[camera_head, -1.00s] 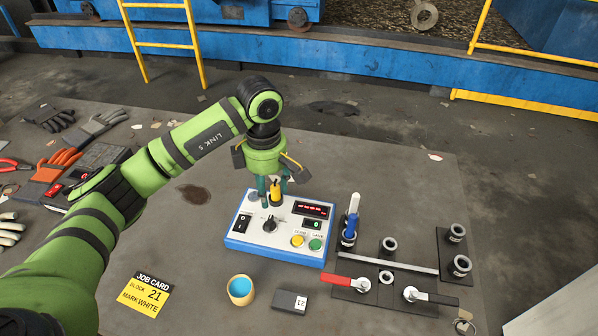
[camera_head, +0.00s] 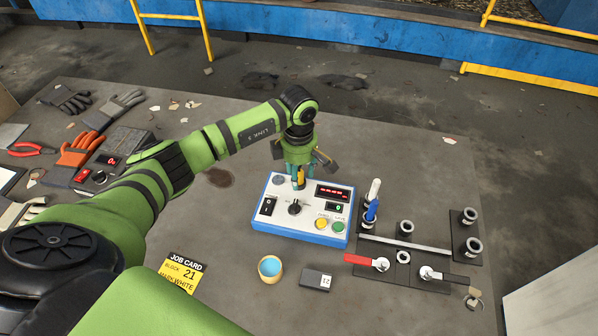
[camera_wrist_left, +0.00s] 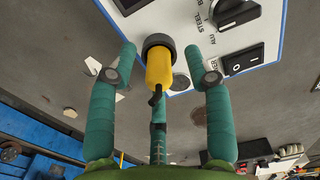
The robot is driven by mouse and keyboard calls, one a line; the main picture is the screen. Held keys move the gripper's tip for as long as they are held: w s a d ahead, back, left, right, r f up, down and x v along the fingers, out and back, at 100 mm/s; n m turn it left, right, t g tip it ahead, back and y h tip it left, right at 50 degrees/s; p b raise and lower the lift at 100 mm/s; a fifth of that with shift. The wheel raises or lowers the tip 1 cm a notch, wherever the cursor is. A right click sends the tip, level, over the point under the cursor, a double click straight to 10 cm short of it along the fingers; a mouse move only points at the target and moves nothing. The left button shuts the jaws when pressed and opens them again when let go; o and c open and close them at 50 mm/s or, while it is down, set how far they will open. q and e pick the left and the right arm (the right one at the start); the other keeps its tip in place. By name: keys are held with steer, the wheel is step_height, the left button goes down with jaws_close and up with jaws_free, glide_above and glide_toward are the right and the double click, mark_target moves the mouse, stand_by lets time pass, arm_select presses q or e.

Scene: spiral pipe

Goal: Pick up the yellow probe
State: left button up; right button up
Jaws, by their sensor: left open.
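The yellow probe (camera_head: 301,179) stands in a dark round socket at the back edge of the white-topped control box (camera_head: 277,207). In the left wrist view the probe (camera_wrist_left: 159,68) has a black socket ring at one end and a dark bent tip or cable at the other. My left gripper (camera_head: 297,180) is open above the back of the box, its teal fingers around the probe. In the left wrist view the fingers of the gripper (camera_wrist_left: 163,72) stand on both sides of the probe with visible gaps, and a third finger lies behind it. My right gripper is not in view.
The box has a knob (camera_head: 295,207), switches and buttons. Right of it are white and blue upright pens (camera_head: 373,190) and a valve fixture (camera_head: 405,246). Gloves (camera_head: 80,149) lie at left.

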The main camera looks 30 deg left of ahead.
arm_select(q)
steer(key=shift+d+f, duration=0.1)
steer(key=shift+f, duration=0.05)
steer(key=shift+c, duration=0.8)
jaws_close()
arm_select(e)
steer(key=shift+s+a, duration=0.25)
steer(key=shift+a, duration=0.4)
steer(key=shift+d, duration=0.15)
